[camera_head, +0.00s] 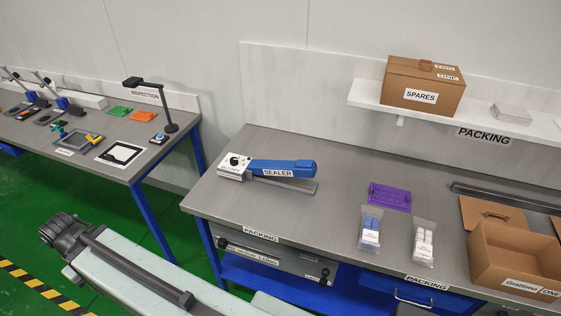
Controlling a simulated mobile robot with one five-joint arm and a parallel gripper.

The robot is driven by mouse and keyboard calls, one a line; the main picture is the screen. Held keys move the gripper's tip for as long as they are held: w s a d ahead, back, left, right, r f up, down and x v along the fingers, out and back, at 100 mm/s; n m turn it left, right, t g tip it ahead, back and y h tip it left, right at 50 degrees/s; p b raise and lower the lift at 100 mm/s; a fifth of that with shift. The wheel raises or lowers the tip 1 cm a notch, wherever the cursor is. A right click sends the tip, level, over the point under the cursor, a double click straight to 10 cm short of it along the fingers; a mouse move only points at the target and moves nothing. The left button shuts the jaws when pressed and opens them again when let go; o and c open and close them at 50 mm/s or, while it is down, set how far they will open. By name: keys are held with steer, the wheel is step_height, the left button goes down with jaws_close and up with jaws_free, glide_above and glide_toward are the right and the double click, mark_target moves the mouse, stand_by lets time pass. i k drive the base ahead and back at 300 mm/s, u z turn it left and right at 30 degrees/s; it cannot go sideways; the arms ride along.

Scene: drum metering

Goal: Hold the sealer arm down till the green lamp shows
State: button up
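The sealer (270,172) stands on the grey packing bench, near its left end. Its blue sealer arm (284,167) bears the word SEALER and lies over a grey lower bar, with a narrow gap visible towards its right end. The white control box (234,166) at its left end has a black knob. No green light shows on it; small lamps are too small to make out. Part of my own arm crosses the lower left, apart from the sealer. My gripper's fingers are not visible.
Right of the sealer lie a purple tray (390,197), two clear packets (370,228) (424,243) and an open carton (517,258). A SPARES box (421,88) stands on the shelf above. Bare bench surrounds the sealer. The inspection bench (118,172) stands left, across a gap.

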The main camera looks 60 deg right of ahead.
mark_target(300, 167)
steer(key=z, duration=0.65)
steer(key=i, duration=0.7)
steer(key=u, duration=0.55)
